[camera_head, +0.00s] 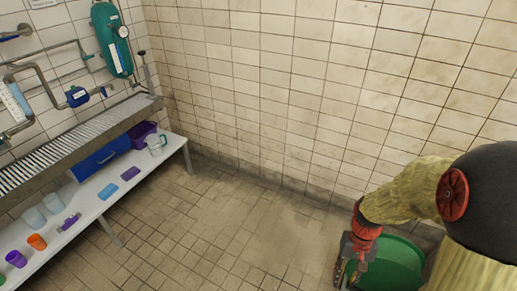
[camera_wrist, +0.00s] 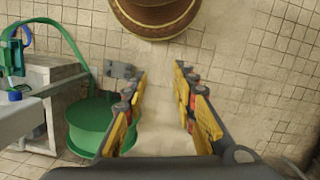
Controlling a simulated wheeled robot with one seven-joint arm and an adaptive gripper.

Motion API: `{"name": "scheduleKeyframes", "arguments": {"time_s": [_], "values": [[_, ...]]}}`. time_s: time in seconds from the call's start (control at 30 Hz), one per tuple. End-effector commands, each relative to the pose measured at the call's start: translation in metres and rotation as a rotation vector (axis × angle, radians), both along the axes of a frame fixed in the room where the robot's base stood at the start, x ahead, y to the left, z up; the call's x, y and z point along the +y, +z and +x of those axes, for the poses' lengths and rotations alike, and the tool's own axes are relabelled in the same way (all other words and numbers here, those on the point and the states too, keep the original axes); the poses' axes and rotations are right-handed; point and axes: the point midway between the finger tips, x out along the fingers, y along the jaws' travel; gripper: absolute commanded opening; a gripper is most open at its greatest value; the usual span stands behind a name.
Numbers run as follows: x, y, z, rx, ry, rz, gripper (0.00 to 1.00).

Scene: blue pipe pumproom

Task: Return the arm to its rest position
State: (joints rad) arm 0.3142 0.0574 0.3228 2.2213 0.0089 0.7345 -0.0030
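My arm (camera_head: 400,205) comes in from the right edge of the head view, with a tan sleeve and a black joint with a red cap. It is bent, and my gripper (camera_head: 350,262) hangs low over the floor, beside a green round container. In the wrist view my gripper (camera_wrist: 160,78) has its two yellow-and-grey fingers apart, with a clear gap and nothing between them. Tiled surface shows through the gap.
The green round container (camera_head: 398,268) is right beside my gripper; the wrist view shows it left of the fingers (camera_wrist: 90,125). A white bench (camera_head: 115,195) with cups and boxes stands left, below wall pipes. A brown round object (camera_wrist: 155,18) is ahead. The middle floor (camera_head: 225,230) is clear.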

Motion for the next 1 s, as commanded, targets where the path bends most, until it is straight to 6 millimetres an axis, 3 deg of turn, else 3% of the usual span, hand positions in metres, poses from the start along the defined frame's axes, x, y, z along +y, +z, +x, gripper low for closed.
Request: {"name": "scheduleKeyframes", "arguments": {"time_s": [0.03,0.2,0.6,0.8,1.0], "values": [[0.007,0.026,-0.001,-0.029,0.019,-0.010,0.27],[0.028,0.094,-0.015,-0.112,0.075,-0.034,0.27],[0.073,0.229,-0.042,-0.455,0.214,-0.102,0.27],[0.090,0.285,-0.047,-0.630,0.269,-0.119,0.27],[0.100,0.303,-0.050,-0.682,0.303,-0.115,0.27]]}}
